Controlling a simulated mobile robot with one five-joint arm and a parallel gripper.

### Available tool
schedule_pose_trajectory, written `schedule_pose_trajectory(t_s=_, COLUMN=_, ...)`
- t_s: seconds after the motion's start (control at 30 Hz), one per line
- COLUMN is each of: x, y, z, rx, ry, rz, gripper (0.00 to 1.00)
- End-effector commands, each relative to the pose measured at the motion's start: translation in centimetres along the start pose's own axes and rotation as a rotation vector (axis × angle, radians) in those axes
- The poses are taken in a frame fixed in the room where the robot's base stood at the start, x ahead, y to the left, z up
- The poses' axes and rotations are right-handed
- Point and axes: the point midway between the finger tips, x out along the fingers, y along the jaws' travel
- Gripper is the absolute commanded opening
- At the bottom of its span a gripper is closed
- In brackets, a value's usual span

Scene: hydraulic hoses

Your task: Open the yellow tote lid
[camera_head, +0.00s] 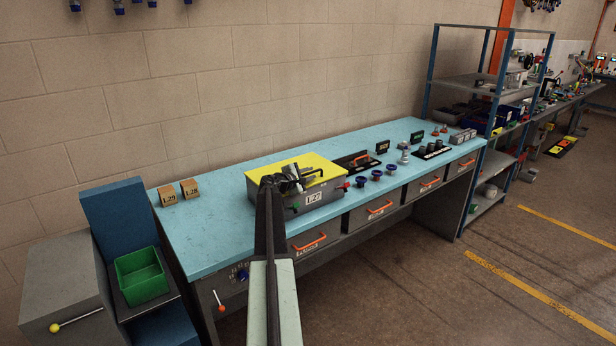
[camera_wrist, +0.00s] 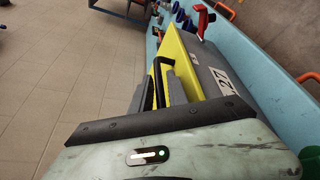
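The tote (camera_head: 322,201) stands on the blue bench, a grey box with a label ending in 27. Its yellow lid (camera_head: 322,165) lies flat and closed on top. In the wrist view the lid (camera_wrist: 177,48) and the grey labelled wall (camera_wrist: 212,68) run away from the camera. My gripper (camera_head: 291,180) is over the lid's near left part and hides some of it. In the wrist view my gripper (camera_wrist: 192,88) shows dark fingers apart, with yellow lid visible between them. I cannot tell whether a finger touches the lid.
Orange-handled drawers (camera_head: 310,243) are below. A green bin (camera_head: 141,277) stands front left.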

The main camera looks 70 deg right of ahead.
Motion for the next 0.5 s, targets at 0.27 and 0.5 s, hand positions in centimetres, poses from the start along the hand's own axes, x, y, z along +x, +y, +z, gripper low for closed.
schedule_pose_trajectory(t_s=0.27, x=0.08, y=0.04, z=-0.04, rx=0.000, ry=0.001, rz=0.001, gripper=0.06)
schedule_pose_trajectory(t_s=0.5, x=0.03, y=0.01, z=-0.08, rx=0.000, ry=0.002, rz=0.000, gripper=0.00)
